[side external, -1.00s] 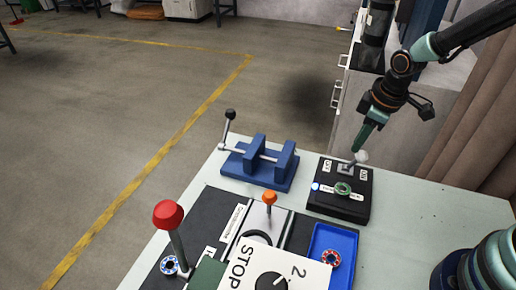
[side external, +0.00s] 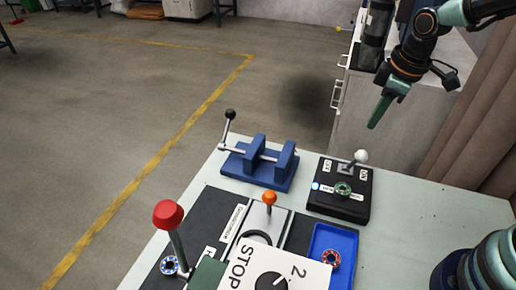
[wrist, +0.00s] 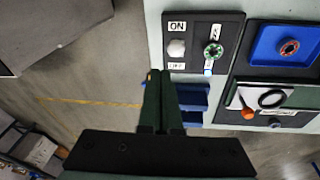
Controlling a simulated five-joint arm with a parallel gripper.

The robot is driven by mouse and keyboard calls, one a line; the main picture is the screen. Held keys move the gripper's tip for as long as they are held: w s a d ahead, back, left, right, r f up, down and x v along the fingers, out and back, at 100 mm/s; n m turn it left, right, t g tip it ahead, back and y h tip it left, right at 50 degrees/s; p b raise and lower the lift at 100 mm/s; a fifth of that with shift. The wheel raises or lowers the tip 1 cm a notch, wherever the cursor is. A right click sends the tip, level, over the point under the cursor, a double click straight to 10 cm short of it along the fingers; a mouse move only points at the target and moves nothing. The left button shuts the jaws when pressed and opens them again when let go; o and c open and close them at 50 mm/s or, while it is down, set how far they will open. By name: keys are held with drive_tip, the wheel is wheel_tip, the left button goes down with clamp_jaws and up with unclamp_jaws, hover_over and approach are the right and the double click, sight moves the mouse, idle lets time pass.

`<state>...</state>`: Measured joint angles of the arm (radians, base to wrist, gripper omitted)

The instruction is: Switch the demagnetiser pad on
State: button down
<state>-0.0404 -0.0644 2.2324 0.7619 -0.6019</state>
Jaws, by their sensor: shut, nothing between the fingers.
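The demagnetiser pad (side external: 340,205) is a black box on the pale bench, and it also shows in the wrist view (wrist: 233,30). Its lever has a white knob (side external: 361,156) and leans to the right in the side view, toward the ON label (side external: 363,174). The knob also shows in the wrist view (wrist: 177,48). A green ring-shaped part (side external: 343,188) lies on the pad, beside a lit bluish lamp (side external: 315,186). My gripper (side external: 376,122) is shut and empty, above and behind the pad, clear of the knob. Its fingers (wrist: 155,80) show together in the wrist view.
A blue vice (side external: 262,165) stands left of the pad. In front are a blue tray (side external: 321,240) with a red ring part (side external: 330,259), an orange-knobbed lever (side external: 269,198), a red-knobbed lever (side external: 168,214) and a STOP panel. Bare bench lies right of the pad.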

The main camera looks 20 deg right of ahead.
drive_tip(key=shift+s+d+r, duration=0.65)
drive_tip(key=shift+s+r, duration=0.15)
drive_tip(key=shift+r, duration=0.2)
drive_tip(key=s+r+m+t, duration=0.3)
drive_tip(key=s+r+m, duration=0.2)
drive_tip(key=r+m, duration=0.1)
drive_tip(key=shift+s+r+m, duration=0.25)
drive_tip(key=shift+r+m, duration=0.1)
drive_tip(key=shift+m, duration=0.35)
